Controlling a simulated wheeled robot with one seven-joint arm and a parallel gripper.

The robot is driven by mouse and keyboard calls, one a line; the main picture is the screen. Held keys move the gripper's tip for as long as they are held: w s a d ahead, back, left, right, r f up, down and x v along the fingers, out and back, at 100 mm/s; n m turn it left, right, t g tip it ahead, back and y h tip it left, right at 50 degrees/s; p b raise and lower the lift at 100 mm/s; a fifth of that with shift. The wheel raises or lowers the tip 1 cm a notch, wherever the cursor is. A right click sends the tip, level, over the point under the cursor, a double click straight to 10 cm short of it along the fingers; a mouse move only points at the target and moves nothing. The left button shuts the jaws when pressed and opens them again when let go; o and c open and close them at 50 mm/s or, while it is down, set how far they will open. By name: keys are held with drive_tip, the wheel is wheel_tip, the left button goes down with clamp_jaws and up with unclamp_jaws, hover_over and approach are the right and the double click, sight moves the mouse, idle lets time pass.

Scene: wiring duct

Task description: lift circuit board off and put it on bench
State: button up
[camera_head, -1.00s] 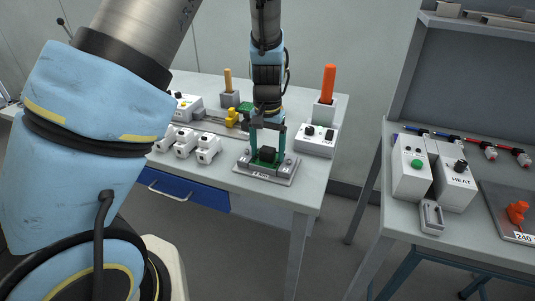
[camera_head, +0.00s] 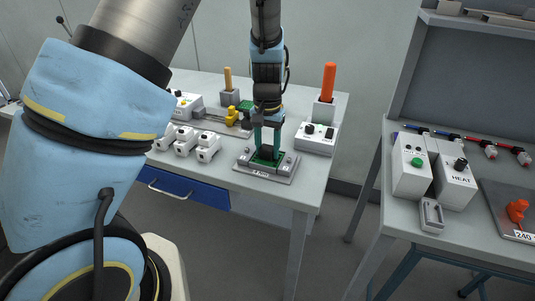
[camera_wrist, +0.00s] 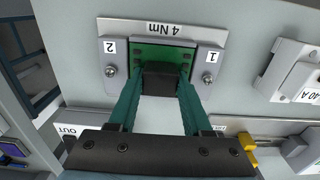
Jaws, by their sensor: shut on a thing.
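The green circuit board (camera_head: 268,154) sits in the grey fixture (camera_head: 287,175) near the front right of the bench (camera_head: 300,192). It carries a black block (camera_wrist: 160,78), and in the wrist view the board (camera_wrist: 188,52) lies between screws marked 1 and 2. My gripper (camera_head: 266,150) points down over the fixture, and its two teal fingers are shut on the black block of the board. In the wrist view the fingertips (camera_wrist: 160,80) touch both sides of the block. Part of the board is hidden behind the block and fingers.
White modules (camera_head: 184,142) stand left of the fixture. A white box (camera_head: 315,138) and an orange handle (camera_head: 328,82) stand behind it to the right. A yellow part (camera_head: 232,115) is behind. A second bench (camera_head: 390,232) holds a heater. Bench space near the fixture's front is narrow.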

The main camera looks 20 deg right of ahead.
sight(268, 147)
wheel_tip(268, 147, up, 10)
drive_tip(key=shift+r+b, duration=0.1)
drive_tip(key=shift+b, duration=0.95)
drive_tip(key=shift+r, duration=0.15)
wheel_tip(268, 147, up, 4)
drive_tip(key=p, duration=0.3)
drive_tip(key=shift+f+p, duration=0.2)
drive_tip(key=shift+p, duration=0.1)
drive_tip(key=shift+f, duration=0.1)
